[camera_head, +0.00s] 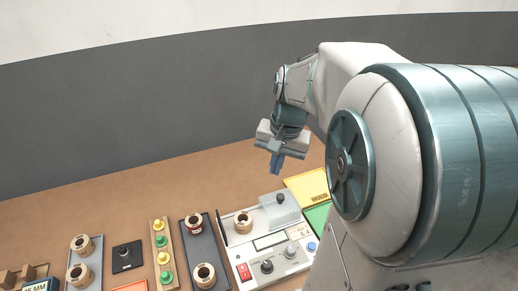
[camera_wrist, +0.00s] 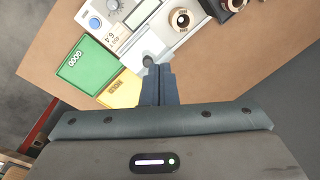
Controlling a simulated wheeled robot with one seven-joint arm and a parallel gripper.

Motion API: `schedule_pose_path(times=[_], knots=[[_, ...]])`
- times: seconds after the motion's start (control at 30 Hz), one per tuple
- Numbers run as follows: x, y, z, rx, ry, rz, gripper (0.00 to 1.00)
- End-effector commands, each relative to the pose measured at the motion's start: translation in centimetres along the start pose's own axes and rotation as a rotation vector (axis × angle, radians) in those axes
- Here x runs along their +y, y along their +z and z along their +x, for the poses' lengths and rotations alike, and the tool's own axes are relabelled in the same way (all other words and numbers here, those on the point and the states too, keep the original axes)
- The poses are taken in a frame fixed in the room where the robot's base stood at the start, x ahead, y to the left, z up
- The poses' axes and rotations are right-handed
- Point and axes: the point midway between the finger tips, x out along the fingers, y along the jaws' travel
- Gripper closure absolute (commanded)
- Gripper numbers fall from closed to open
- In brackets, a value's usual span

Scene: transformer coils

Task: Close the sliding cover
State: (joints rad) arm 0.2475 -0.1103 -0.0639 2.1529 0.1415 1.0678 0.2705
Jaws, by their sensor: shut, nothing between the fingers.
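The white tester box (camera_head: 264,258) stands at the right of the table in the head view. Its grey sliding cover (camera_head: 285,215), with a dark knob (camera_head: 280,198), lies on the box's right part. A tan coil (camera_head: 243,222) sits uncovered to the left of the cover. My gripper (camera_head: 276,166) is above the far edge of the box, fingers pointing down, shut and empty. In the wrist view, the shut fingers (camera_wrist: 158,85) appear right beside the knob (camera_wrist: 148,60) of the cover (camera_wrist: 150,42); I cannot tell whether they touch it.
A yellow tray (camera_head: 307,186) and a green tray (camera_head: 318,217) lie right of the box. Left of it are a dark tray (camera_head: 206,250) with coils, a wooden strip (camera_head: 157,233) with coloured pegs and a black block (camera_head: 126,256). The table behind is bare.

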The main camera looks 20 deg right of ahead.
Motion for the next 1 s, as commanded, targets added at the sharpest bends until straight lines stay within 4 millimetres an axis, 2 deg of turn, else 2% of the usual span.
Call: schedule_pose_path(times=[0.03,0.3,0.5,0.7,0.87,1.0], knots=[[0.6,-1.7,0.5,-0.031,0.0,0.079,1.0],[4.7,-9.6,3.4,-0.17,-0.01,0.474,1.0],[7.9,-13.4,5.6,-0.247,-0.012,0.689,1.0],[9.3,-14.7,6.7,-0.278,-0.013,0.775,1.0],[9.2,-14.4,8.0,-0.283,-0.012,0.779,1.0],[8.9,-13.7,10.4,-0.284,-0.012,0.779,1.0]])
